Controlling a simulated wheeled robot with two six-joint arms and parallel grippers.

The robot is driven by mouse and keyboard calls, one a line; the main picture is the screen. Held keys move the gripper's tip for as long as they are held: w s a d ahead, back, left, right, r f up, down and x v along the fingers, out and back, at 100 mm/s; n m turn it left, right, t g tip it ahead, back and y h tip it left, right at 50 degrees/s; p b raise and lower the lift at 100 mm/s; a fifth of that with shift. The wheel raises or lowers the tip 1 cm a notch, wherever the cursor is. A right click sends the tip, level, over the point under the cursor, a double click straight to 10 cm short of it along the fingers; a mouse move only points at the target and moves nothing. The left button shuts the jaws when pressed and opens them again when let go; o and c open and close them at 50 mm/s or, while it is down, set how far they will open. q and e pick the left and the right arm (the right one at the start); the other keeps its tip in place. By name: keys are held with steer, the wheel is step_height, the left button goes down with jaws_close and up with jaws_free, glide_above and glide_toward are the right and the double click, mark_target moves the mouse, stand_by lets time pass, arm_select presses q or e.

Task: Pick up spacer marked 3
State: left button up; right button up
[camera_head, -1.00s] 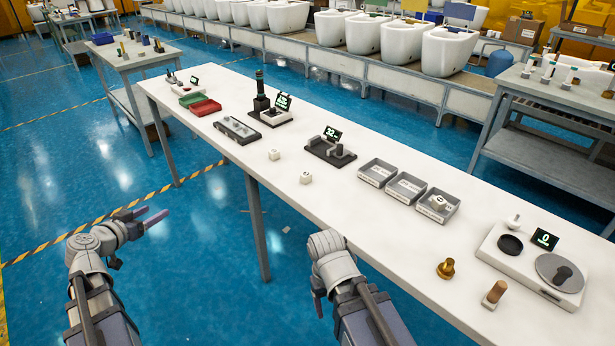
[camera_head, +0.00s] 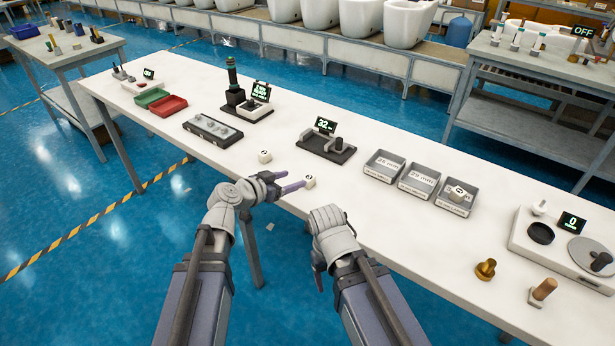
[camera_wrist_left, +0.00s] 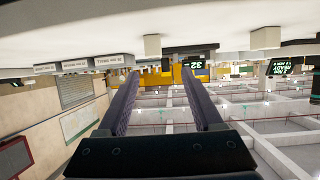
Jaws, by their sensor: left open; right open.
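Two small white spacers stand on the white table: one (camera_head: 309,181) near its front edge, one (camera_head: 265,156) farther left. A third (camera_head: 457,194) sits in the rightmost grey tray. Their marks are too small to read surely. My left gripper (camera_head: 287,181) is open and empty, its purple fingers pointing right, just left of the front-edge spacer. In the left wrist view, which is upside down, that spacer (camera_wrist_left: 152,45) appears beyond the open fingers (camera_wrist_left: 165,100), and the other spacer (camera_wrist_left: 265,38) is off to the right. My right gripper (camera_head: 319,280) hangs open and empty before the table edge.
Three grey trays (camera_head: 384,166) stand right of a black gauge (camera_head: 327,144) reading 32. A scale (camera_head: 565,240), a brass piece (camera_head: 486,269) and a wood-handled stamp (camera_head: 542,291) are at the right. A grey block holder (camera_head: 213,129) and red bin (camera_head: 168,106) are left.

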mark_target(307, 179)
arm_select(q)
steer(key=shift+b+x, duration=0.6)
steer(key=shift+x, duration=0.8)
steer(key=shift+w+d+f+b, duration=0.1)
steer(key=shift+d+f+b, duration=0.25)
steer(key=shift+f+b, duration=0.1)
steer(key=b+x, duration=0.1)
steer(key=x, duration=0.2)
steer(key=shift+d+f+b, duration=0.25)
steer(key=shift+f+b, duration=0.15)
steer(key=shift+w+d+f, duration=0.1)
steer(key=shift+w+d, duration=0.1)
steer(key=shift+w, duration=0.05)
steer(key=shift+s, duration=0.1)
steer(key=shift+c, duration=0.3)
jaws_close()
